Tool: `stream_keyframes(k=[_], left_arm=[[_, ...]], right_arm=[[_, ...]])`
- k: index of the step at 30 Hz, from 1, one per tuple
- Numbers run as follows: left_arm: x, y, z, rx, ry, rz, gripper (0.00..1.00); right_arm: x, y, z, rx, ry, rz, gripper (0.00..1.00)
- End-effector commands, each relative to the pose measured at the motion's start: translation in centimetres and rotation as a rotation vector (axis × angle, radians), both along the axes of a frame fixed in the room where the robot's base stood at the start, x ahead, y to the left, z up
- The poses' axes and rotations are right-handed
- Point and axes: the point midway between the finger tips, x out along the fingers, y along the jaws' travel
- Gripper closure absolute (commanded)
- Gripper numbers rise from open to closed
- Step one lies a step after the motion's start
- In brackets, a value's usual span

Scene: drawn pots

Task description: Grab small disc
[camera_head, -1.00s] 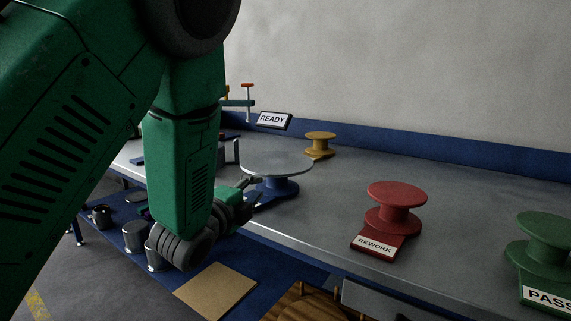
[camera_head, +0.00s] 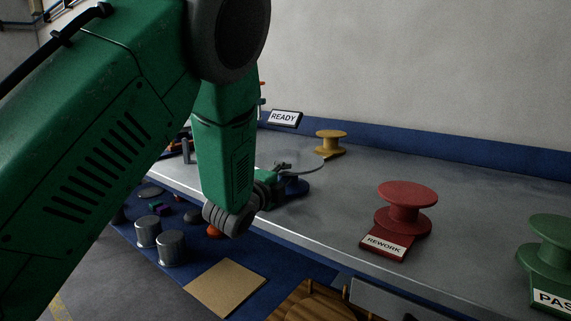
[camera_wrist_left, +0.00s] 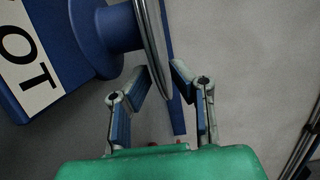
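The grey disc (camera_head: 312,168) lies on a blue pedestal (camera_head: 297,187) on the bench; my left gripper hides much of it in the head view. In the left wrist view the disc (camera_wrist_left: 152,45) shows nearly edge-on beside the blue pedestal (camera_wrist_left: 118,28). My left gripper (camera_head: 284,170) is at the disc's near left side. In the wrist view its two fingers (camera_wrist_left: 160,70) stand apart, with the disc's rim between the tips. A gap shows on the right finger's side; contact on the left finger's side is unclear. My right gripper is out of view.
A red REWORK pedestal (camera_head: 405,205), a green pedestal (camera_head: 550,245) and a yellow pedestal (camera_head: 330,140) stand on the bench, with a READY sign (camera_head: 285,118) behind. Below the bench are metal cylinders (camera_head: 172,246) and a tan board (camera_head: 226,287).

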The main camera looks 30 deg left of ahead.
Motion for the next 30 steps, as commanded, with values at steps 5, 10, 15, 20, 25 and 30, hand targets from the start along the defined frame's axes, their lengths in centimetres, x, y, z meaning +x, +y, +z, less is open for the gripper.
stream_keyframes(k=[5,10,15,20,25,30], left_arm=[[0.0,0.0,0.0,0.000,0.000,0.000,0.99],[0.0,0.0,0.0,0.000,-0.001,0.000,1.00],[0.0,0.0,0.3,0.001,0.000,0.000,1.00],[0.0,0.0,1.3,0.001,-0.002,0.000,1.00],[0.0,0.0,2.4,0.000,-0.003,0.000,1.00],[0.0,0.0,3.4,0.001,-0.003,0.000,1.00]], right_arm=[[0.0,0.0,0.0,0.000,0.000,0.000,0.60],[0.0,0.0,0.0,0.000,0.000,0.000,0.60],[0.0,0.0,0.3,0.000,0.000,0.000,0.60],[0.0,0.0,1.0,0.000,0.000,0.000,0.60],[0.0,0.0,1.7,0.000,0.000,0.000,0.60],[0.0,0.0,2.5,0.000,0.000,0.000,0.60]])
